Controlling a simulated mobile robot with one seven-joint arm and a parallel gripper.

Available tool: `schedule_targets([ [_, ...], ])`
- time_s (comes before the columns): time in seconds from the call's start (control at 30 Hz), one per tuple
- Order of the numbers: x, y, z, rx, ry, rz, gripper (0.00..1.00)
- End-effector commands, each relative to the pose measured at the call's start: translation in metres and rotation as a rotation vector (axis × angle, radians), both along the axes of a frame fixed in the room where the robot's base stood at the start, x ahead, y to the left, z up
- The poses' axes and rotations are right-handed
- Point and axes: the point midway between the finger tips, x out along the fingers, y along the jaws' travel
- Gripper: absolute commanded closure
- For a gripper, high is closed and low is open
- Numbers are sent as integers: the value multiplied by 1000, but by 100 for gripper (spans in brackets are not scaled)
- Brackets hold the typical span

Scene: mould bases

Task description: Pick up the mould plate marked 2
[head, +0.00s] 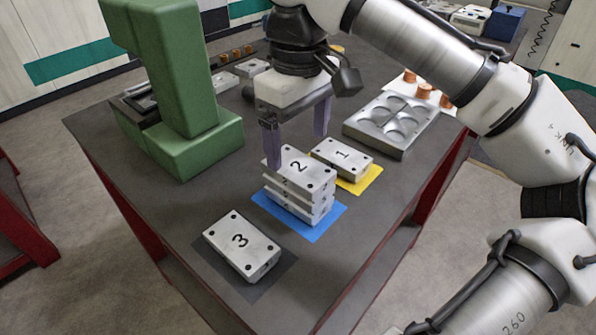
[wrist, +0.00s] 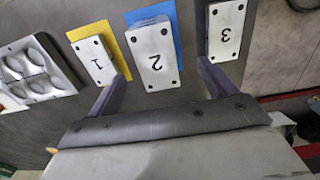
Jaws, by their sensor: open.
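The mould plate marked 2 (head: 300,165) is a light grey metal block with dark corner holes. It lies on top of a stack of similar plates on a blue mat (head: 318,231). In the wrist view the plate marked 2 (wrist: 155,58) shows ahead of the fingers, with the blue mat (wrist: 177,30) around it. My gripper (head: 297,150) is open and empty, its two purple fingers spread above and just behind the plate. In the wrist view my gripper's fingers (wrist: 160,85) are apart, pointing to either side of the plate.
Plate 1 (head: 342,155) sits on a yellow mat (head: 372,180) behind the stack. Plate 3 (head: 240,241) lies on a dark mat (head: 275,272) in front. A green machine (head: 190,100) stands left. A metal tray with round hollows (head: 370,133) is at right.

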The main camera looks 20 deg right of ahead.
Motion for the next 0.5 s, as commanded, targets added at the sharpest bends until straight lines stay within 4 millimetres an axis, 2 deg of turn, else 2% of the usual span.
schedule_targets([
  [0.27,2,-1,-22,-1,0,-2,16],
  [0.5,10,-3,-56,-2,0,-1,16],
])
